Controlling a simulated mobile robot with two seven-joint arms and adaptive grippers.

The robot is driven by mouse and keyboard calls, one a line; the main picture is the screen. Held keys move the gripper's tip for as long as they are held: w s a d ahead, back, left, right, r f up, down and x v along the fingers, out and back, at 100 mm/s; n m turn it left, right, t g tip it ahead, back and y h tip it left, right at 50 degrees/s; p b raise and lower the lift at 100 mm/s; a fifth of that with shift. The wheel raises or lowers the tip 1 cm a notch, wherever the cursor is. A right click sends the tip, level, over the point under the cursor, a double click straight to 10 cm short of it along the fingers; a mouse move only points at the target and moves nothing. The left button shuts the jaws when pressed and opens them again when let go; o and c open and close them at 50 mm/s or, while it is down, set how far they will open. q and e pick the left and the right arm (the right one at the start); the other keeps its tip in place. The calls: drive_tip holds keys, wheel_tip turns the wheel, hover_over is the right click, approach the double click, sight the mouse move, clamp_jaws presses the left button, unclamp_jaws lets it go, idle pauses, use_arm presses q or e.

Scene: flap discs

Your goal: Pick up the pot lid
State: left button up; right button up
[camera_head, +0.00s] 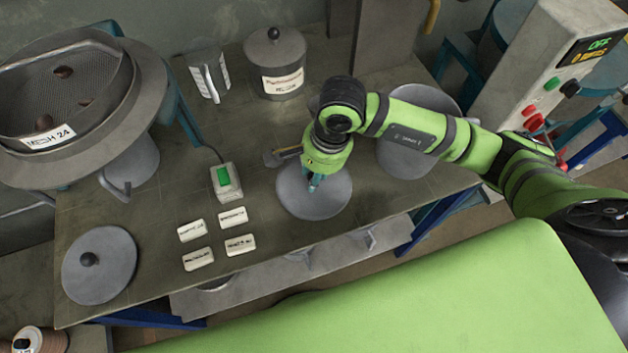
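A round grey lid with a dark knob (98,268) lies flat at the left front of the workbench. A second round grey disc (330,205) lies near the bench's front edge, under my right gripper (313,184). The gripper hides its middle, so I cannot tell whether it has a knob. My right gripper points down at this disc with its teal fingertips close together. I cannot tell whether they touch or hold anything. A lidded grey pot with a paper label (278,72) stands at the back. My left gripper is not in view.
A clear beaker (208,78) stands at the back. A large sieve (65,85) is at left, a control box (555,70) at right.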

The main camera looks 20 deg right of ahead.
clamp_jaws()
drive_tip(key=shift+r, duration=0.1)
